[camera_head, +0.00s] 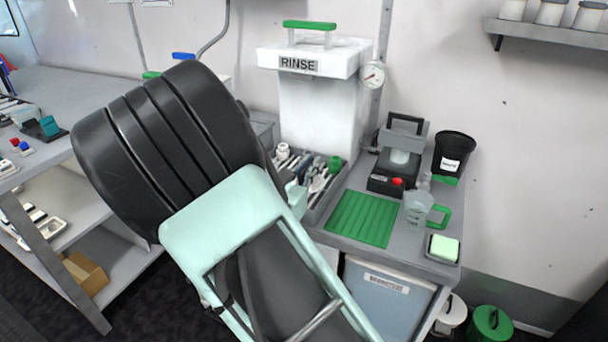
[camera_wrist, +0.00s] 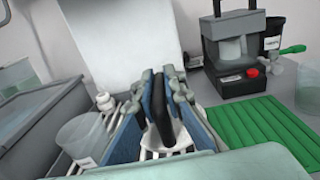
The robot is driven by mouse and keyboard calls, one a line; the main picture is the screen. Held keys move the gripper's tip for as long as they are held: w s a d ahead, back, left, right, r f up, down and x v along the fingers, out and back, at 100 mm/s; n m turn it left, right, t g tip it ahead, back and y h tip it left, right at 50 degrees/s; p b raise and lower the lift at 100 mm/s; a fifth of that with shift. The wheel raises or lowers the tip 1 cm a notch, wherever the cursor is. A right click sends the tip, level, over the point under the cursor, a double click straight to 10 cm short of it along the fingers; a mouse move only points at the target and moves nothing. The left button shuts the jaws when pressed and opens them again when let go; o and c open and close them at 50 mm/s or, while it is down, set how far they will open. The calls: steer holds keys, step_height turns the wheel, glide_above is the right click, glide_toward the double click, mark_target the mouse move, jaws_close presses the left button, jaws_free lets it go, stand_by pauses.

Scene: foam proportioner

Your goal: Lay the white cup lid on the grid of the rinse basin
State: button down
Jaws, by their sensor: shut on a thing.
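In the wrist view my gripper (camera_wrist: 160,95) has its two blue-padded fingers shut on an upright dark, flat piece. A white piece, which looks like the white cup lid (camera_wrist: 180,137), shows at the foot of this dark piece, between the fingers. Its outline is mostly hidden by the fingers. White bars like a grid (camera_wrist: 150,155) show below the fingertips; I cannot tell whether the lid touches them. In the head view my arm hides the gripper and the lid. The white tank marked RINSE (camera_head: 318,105) stands behind, with a grey tray of tools (camera_head: 345,190) in front.
A green ribbed mat (camera_head: 362,218) lies right of the tray. A clear beaker (camera_wrist: 82,138) stands left of the fingers.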

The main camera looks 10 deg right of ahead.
steer(key=shift+w+d+f, duration=0.25)
steer(key=shift+w+f, duration=0.65)
steer(key=shift+f, duration=0.25)
steer(key=shift+w+f+b, duration=0.1)
steer(key=shift+f+b, duration=0.4)
steer(key=shift+f, duration=1.1)
steer(key=shift+f, duration=0.1)
steer(key=c, duration=2)
jaws_free()
